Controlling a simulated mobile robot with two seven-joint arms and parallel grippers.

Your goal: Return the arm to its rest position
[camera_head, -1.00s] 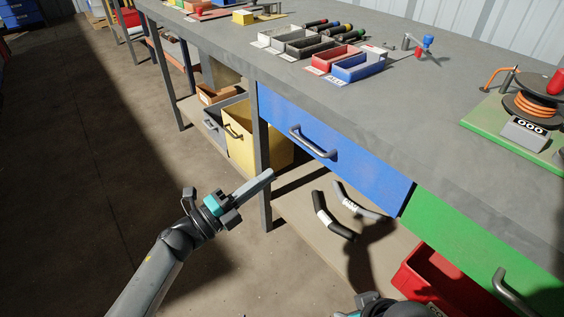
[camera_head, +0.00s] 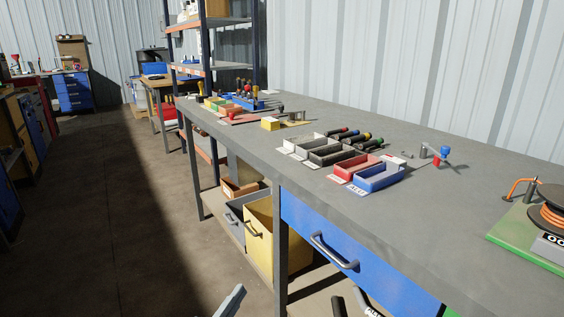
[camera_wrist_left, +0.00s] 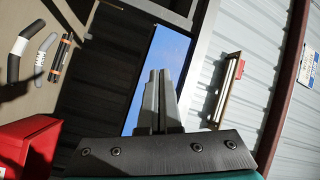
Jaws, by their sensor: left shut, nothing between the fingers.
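My left gripper (camera_head: 230,302) shows only by its fingertips at the bottom edge of the head view, in front of the bench and apart from it. In the left wrist view its two fingers (camera_wrist_left: 160,100) lie close together, shut and empty. The rest of the left arm is out of the head view. My right gripper is not in view.
The grey workbench (camera_head: 250,150) carries a blue bin (camera_head: 380,178), a red bin (camera_head: 352,168) and an orange cable reel (camera_head: 552,215). A blue drawer (camera_head: 350,260) is under its top. A yellow bin (camera_head: 262,240) stands below. The floor (camera_head: 110,220) at left is clear.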

